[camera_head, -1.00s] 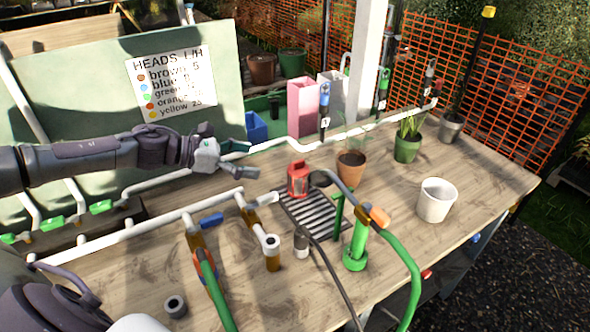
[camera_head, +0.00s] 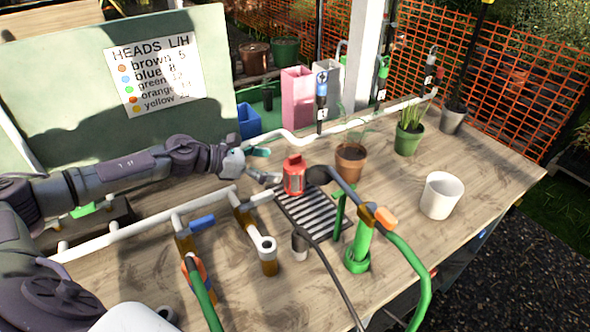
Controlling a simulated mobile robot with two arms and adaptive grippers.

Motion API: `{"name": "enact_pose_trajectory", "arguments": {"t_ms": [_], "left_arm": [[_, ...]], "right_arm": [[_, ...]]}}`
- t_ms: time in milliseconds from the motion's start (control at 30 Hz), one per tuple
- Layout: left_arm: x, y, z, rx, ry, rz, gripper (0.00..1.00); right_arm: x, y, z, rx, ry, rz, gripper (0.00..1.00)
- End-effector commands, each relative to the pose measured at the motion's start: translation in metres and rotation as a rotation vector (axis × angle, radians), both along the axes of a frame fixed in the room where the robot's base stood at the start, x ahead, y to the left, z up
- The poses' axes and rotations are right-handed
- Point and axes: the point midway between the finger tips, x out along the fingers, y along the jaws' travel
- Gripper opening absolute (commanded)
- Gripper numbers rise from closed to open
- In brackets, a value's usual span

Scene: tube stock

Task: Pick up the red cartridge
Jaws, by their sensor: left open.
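The red cartridge (camera_head: 294,178) stands upright on the dark slatted grate (camera_head: 318,218) in the middle of the bench. It has a red cap and a paler window in its side. A dark round nozzle on a grey pipe is close to its right side. My left gripper (camera_head: 268,165) is open and empty just left of the cartridge, with its fingers pointing toward it. I see a small space between the fingertips and the cartridge. My right gripper is not in view.
White pipes with brown and blue fittings (camera_head: 202,222) run in front of my left arm. A green stand (camera_head: 358,258) with a hose is right of the grate. Plant pots and a white pot (camera_head: 441,195) stand farther right. Pink box (camera_head: 297,98) behind.

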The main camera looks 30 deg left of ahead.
Motion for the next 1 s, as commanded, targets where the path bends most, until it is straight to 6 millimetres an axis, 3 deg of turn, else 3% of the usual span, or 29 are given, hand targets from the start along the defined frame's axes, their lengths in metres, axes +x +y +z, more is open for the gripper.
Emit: {"name": "enact_pose_trajectory", "arguments": {"t_ms": [600,867,1000], "left_arm": [[0.047,-0.039,-0.031,0.001,0.001,0.000,0.90],[0.049,-0.040,-0.035,0.002,0.001,0.001,0.90],[0.049,-0.040,-0.035,0.002,0.001,0.001,0.70]], "right_arm": [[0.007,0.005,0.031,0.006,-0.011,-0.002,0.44],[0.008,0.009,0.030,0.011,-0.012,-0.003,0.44],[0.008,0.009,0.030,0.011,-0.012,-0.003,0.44]]}}
